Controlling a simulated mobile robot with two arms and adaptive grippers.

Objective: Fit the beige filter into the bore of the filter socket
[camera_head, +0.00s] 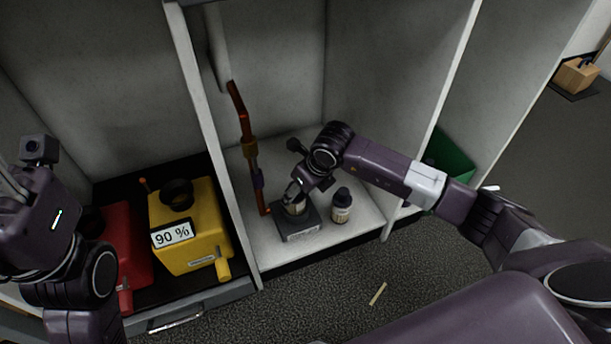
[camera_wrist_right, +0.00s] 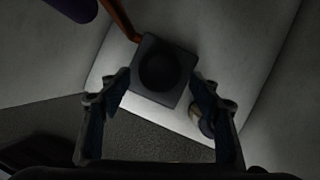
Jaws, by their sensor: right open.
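The filter socket (camera_head: 300,231) is a dark square block with a pale label on the shelf of the middle bay. In the right wrist view its top (camera_wrist_right: 176,43) shows a round dark opening. A pale beige, upright piece (camera_head: 294,208) shows on top of the block under my right gripper, partly hidden; I cannot tell whether it is the filter or how deep it sits. My right gripper (camera_wrist_right: 164,88) is open, its fingers on either side of the block in that view, with nothing visibly held. My left gripper (camera_head: 8,182) is at the left edge, partly cut off.
A dark-capped bottle (camera_head: 341,207) stands right of the socket. A reddish pipe (camera_head: 246,140) rises behind it. A yellow box marked 90 % (camera_head: 193,225) and a red box (camera_head: 128,245) stand in the left bay. A thin beige strip (camera_head: 378,293) lies on the floor.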

